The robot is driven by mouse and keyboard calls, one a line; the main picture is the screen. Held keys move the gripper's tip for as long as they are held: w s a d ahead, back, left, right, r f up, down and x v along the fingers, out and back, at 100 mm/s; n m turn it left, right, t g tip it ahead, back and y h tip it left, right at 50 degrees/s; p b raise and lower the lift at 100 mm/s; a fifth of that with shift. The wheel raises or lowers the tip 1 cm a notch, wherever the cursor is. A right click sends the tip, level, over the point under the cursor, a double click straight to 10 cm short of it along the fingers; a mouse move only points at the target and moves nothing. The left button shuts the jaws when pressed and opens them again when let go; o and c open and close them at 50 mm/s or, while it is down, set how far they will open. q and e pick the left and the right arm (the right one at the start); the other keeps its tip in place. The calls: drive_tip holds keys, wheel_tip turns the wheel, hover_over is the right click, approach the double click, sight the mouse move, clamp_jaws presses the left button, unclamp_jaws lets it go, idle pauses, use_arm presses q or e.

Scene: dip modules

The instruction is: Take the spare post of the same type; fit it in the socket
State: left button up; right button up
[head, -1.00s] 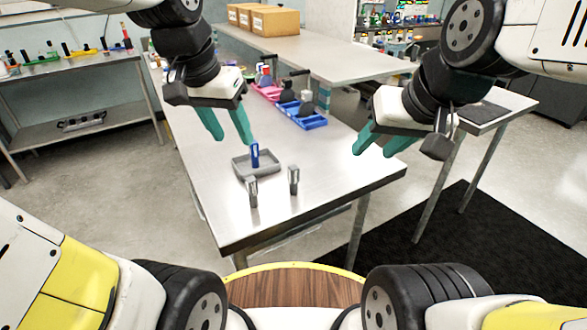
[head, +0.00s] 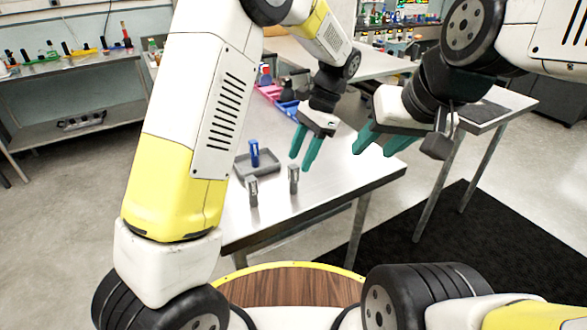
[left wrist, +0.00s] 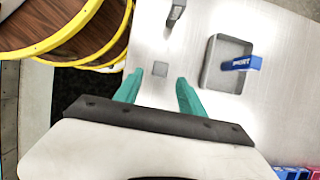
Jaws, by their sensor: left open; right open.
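Two grey posts stand upright on the steel table, a left one (head: 252,191) and a right one (head: 294,179). A blue post (head: 254,153) stands in a shallow grey tray (head: 271,169) behind them. My left gripper (head: 302,163) is open and empty, pointing down above the right grey post. My right gripper (head: 374,152) is open and empty over the table's right side. I cannot make out the socket.
A pink holder (head: 269,91) and a blue holder, partly hidden by my left arm, stand further back on the table. A side bench (head: 80,65) with coloured items is at the left. The table's front right is clear.

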sight(289, 177)
use_arm(q)
drive_tip(key=x, duration=0.5)
drive_tip(key=shift+s+a+f, duration=0.1)
drive_tip(key=shift+s+a, duration=0.35)
drive_tip(key=shift+a, duration=0.05)
drive_tip(key=shift+a+f, duration=0.15)
drive_tip(key=shift+f, duration=0.3)
clamp_jaws()
